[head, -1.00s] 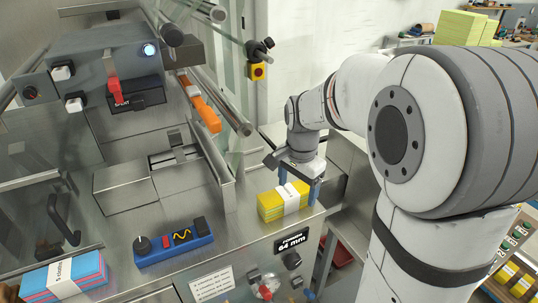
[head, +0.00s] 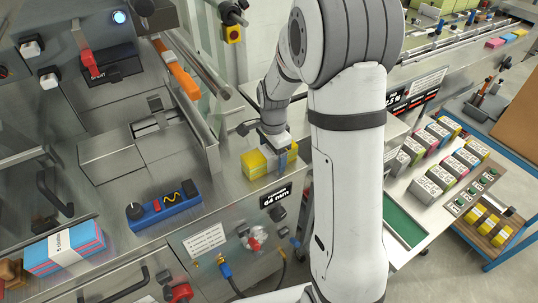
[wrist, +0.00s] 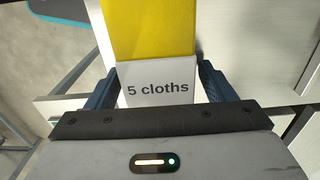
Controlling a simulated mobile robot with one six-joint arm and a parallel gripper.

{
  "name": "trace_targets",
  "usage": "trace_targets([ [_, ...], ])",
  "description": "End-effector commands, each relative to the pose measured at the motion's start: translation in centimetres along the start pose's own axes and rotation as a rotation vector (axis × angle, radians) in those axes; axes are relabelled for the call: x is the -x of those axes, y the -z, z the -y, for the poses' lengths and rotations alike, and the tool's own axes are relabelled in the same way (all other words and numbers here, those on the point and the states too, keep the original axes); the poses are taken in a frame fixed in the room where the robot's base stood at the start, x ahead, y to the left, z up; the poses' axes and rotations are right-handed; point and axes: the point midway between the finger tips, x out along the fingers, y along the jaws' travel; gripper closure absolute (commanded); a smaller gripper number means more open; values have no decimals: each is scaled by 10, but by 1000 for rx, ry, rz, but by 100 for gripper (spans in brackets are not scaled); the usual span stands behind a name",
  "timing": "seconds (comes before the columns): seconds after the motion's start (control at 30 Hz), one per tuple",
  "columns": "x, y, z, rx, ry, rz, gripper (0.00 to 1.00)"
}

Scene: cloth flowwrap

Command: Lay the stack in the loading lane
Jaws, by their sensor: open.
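A yellow cloth stack (head: 256,163) with a white paper band lies on the steel machine top, right of the blue control box. In the wrist view the white band (wrist: 158,88) reads "5 cloths". My gripper (head: 274,155) is over the stack's right part. In the wrist view my gripper (wrist: 157,85) has its two blue fingers open, one on each side of the band, with a small gap visible. A steel channel (head: 165,130) with a pusher-like block lies behind and left of the stack; I cannot tell if it is the loading lane.
A blue control box (head: 164,207) stands left of the stack. A blue and pink banded stack (head: 66,247) lies at the lower left. At right, a side table (head: 410,205) holds several banded stacks.

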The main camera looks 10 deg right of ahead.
Motion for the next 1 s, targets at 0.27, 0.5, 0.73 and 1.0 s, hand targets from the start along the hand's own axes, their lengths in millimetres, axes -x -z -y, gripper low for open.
trace_targets([
  [0.27,-1,0,0,1,1,0,29],
  [0.5,0,-1,0,2,1,0,48],
  [0.73,0,-1,0,2,1,0,67],
  [1.0,0,-1,1,4,2,-1,72],
])
